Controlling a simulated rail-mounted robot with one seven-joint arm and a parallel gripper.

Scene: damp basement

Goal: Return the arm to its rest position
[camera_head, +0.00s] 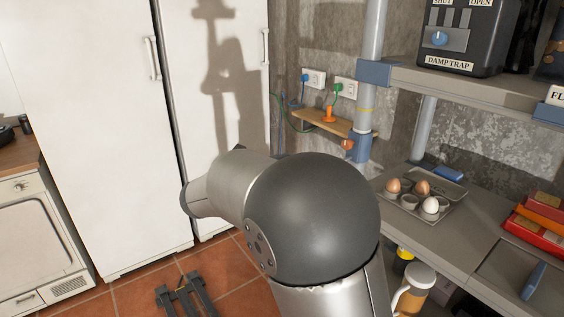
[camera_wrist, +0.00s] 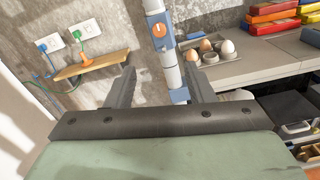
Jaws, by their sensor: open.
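My arm fills the middle of the head view, with a large dark rounded joint and a silver link reaching left. My gripper (camera_wrist: 158,78) shows in the wrist view. Its two grey fingers stand apart, and I see nothing held between them. Beyond the fingers is a grey vertical post with a blue collar, in front of the wall. In the head view I cannot make out the gripper's fingers.
White cabinet doors (camera_head: 101,120) stand at left. A small wooden shelf (camera_head: 335,123) under wall sockets and a post (camera_head: 370,40) are behind my arm. An egg tray (camera_head: 453,206) sits on the grey counter (camera_head: 475,240) at right. A damp trap box (camera_head: 470,20) sits above.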

